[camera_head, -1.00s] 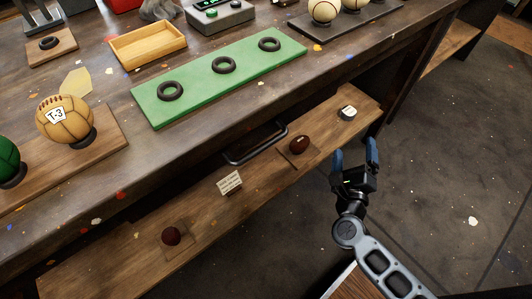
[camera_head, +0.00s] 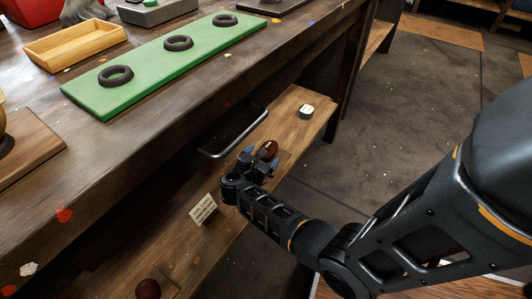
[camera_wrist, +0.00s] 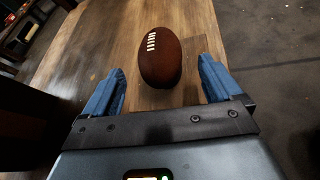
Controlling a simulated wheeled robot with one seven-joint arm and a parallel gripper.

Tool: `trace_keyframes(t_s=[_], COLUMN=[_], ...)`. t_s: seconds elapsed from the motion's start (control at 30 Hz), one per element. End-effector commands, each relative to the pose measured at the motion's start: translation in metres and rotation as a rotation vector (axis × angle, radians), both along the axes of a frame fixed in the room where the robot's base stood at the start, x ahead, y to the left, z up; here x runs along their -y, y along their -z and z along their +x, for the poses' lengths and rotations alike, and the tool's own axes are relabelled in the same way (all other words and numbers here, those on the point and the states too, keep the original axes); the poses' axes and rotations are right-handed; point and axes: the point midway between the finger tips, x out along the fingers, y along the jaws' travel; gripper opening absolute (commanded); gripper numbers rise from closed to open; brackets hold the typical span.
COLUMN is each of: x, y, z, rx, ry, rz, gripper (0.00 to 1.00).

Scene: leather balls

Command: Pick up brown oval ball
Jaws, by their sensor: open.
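The brown oval ball (camera_head: 267,149) rests on a small square wooden base on the lower shelf. In the wrist view the ball (camera_wrist: 160,58) stands with white laces at its upper left, ahead of the fingers. My gripper (camera_head: 261,158) is open, with its blue fingertips beside and just short of the ball. In the wrist view my gripper (camera_wrist: 160,88) has one finger to the left and one to the right of the ball's lower part, with gaps on both sides. In the head view my gripper hides part of the base.
A small card (camera_head: 203,209) and another dark red ball (camera_head: 148,289) stand nearer on the shelf. A round white-topped item (camera_head: 306,111) lies beyond. The green board (camera_head: 150,66) is on the counter above.

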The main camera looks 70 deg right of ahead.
Motion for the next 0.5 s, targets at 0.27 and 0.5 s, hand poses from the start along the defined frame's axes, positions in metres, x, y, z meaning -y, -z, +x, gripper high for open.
trace_keyframes(t_s=[0.27,0.5], x=[0.036,0.041], y=[0.014,0.014], z=[-0.001,-0.001], rx=[0.0,-0.002], ry=[0.001,-0.001], rz=[-0.001,-0.001], gripper=[0.92,0.92])
